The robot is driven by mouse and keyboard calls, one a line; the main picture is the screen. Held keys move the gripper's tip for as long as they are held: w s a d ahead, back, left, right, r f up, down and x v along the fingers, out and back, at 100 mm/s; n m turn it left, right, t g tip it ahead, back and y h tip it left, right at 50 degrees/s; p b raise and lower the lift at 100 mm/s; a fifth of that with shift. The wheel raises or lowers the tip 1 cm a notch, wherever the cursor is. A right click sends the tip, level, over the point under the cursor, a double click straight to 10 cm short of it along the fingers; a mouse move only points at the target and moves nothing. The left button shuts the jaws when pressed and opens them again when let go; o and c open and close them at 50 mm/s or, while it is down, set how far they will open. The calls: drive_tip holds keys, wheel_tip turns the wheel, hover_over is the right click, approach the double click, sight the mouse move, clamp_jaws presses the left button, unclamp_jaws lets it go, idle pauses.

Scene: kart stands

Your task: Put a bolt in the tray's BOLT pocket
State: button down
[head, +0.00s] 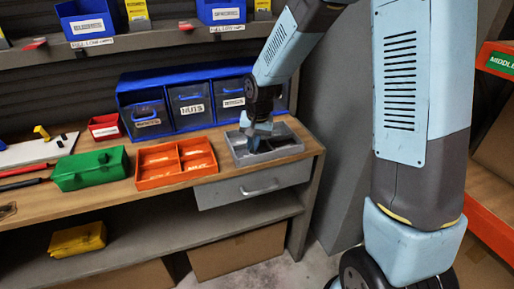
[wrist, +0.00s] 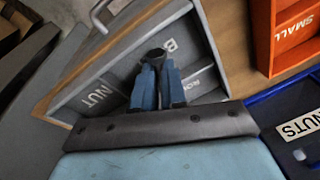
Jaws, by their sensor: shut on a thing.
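The grey tray (head: 291,152) stands at the right end of the workbench. Its rim (wrist: 209,40) and pockets also show in the wrist view, with floor labels reading NUT, a partly hidden "B" and a partly hidden "RO". My gripper (head: 256,141) points down into the tray. In the wrist view my gripper (wrist: 161,72) is shut on a bolt, whose dark round head (wrist: 156,54) shows at the fingertips. The bolt appears over or in the pocket marked "B"; its height above the floor cannot be told. Its shank is hidden by the fingers.
An orange divided bin (head: 175,160) sits left of the tray; its label SMALL shows in the wrist view. Blue labelled bins (head: 190,105), one marked NUTS, stand behind. A green box (head: 91,169) and a red bin (head: 105,127) are farther left. A shelf hangs above.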

wheel_tip(320, 180, down, 2)
drive_tip(key=shift+s+f, duration=0.1)
drive_tip(key=shift+f, duration=0.2)
